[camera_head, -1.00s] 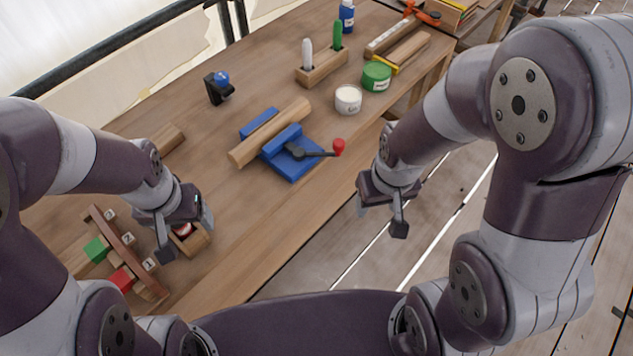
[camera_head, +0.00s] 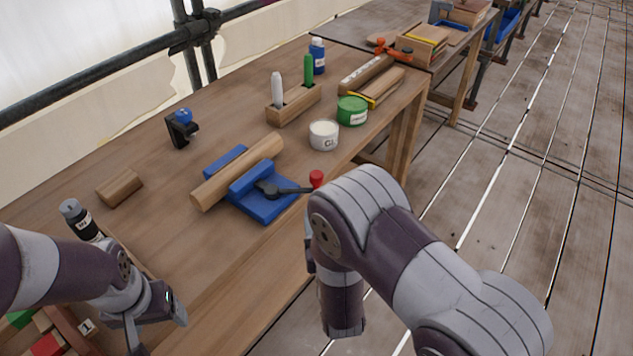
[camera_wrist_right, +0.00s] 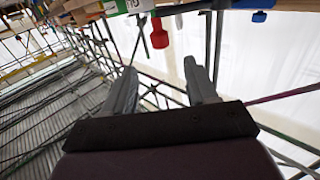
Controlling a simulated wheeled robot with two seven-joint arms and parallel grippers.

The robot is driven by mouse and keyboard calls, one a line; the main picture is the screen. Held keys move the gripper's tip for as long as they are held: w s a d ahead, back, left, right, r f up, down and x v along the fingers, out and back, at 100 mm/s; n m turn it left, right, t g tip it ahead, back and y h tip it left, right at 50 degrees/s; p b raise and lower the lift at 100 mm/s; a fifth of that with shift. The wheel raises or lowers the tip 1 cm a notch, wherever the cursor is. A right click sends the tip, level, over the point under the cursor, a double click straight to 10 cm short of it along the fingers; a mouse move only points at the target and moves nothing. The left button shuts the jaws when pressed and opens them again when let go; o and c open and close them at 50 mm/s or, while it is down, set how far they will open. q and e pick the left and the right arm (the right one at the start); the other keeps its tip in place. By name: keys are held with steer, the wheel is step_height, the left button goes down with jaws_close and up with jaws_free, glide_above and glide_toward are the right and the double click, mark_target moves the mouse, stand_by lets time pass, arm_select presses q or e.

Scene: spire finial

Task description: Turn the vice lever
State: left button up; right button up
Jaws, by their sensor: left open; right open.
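The blue vice (camera_head: 262,205) sits on the workbench and has a wooden cylinder (camera_head: 238,172) lying in its jaws. Its dark lever (camera_head: 285,190) points right, ending in a red knob (camera_head: 316,179) near the bench's front edge. The red knob also shows in the right wrist view (camera_wrist_right: 159,38), just beyond the fingertips. My right gripper (camera_wrist_right: 160,78) is open and empty, apart from the knob; my own arm hides it in the head view. My left gripper (camera_head: 158,322) is open at the lower left, well away from the vice.
A white tin (camera_head: 323,135), a green tin (camera_head: 352,111) and a wooden marker holder (camera_head: 294,104) stand behind the vice. A black clamp-like piece with a blue knob (camera_head: 182,128), a wooden block (camera_head: 120,187) and a dark bottle (camera_head: 80,220) stand left. Bare bench lies around the vice's front.

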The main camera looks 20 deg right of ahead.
mark_target(317, 182)
steer(key=w, duration=0.4)
steer(key=w+d, duration=0.1)
steer(key=w, duration=0.7)
steer(key=shift+w+d+p, duration=0.25)
steer(key=shift+d+p, duration=0.05)
steer(key=shift+r, duration=0.1)
steer(key=c, duration=1)
steer(key=shift+a, duration=0.1)
jaws_close()
